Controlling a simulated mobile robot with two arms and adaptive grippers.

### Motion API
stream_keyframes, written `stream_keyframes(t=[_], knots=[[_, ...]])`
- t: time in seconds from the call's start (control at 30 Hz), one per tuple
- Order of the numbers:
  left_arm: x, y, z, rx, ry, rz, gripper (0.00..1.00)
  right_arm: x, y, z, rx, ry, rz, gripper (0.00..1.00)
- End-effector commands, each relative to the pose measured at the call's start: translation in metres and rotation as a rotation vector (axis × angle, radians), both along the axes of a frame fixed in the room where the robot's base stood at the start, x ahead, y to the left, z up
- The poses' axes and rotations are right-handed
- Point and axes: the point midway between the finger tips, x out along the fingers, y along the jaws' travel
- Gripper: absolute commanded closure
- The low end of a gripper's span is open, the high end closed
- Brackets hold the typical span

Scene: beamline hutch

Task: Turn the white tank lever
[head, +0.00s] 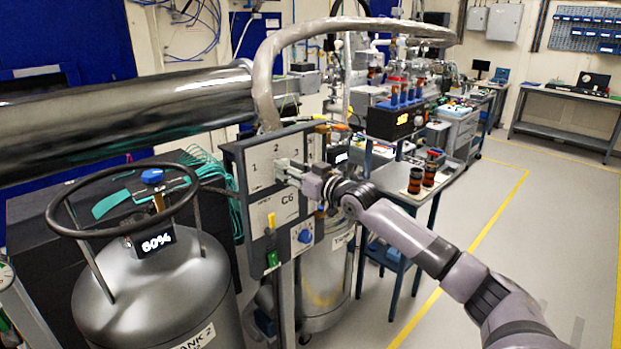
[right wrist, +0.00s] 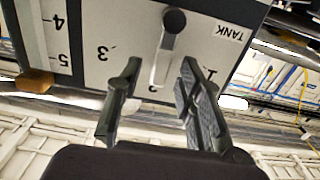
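The white tank lever (right wrist: 162,62) shows in the right wrist view on a white panel face with a dark round hub (right wrist: 174,19). It points down in that view, towards the number 2, between the numbers 3 and 1. A "TANK" label (right wrist: 233,31) is beside it. My right gripper (right wrist: 159,72) is open, with one finger on each side of the lever and gaps visible. In the head view my right gripper (head: 285,171) is at the front of the control panel (head: 262,210) and hides much of the lever. My left gripper is not in view.
A grey tank (head: 155,290) with a ring handle (head: 65,225) and a "60%" display stands left of the panel. A thick hose (head: 265,75) arches above it. A small table (head: 395,190) with dark and orange cylinders stands to the right. The floor at right is clear.

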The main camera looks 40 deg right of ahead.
Motion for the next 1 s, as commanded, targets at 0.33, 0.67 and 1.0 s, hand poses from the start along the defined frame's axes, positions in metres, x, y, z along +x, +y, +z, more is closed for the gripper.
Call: stream_keyframes(t=[0.33,0.67,1.0], knots=[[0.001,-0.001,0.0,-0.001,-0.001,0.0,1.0,-0.051,-0.004,-0.003,0.0,0.005,0.0,0.66],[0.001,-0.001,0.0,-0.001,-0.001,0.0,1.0,-0.086,-0.007,-0.001,0.0,0.003,0.0,0.66],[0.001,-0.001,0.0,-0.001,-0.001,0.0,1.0,-0.096,-0.007,0.0,-0.001,0.001,0.0,0.66]])
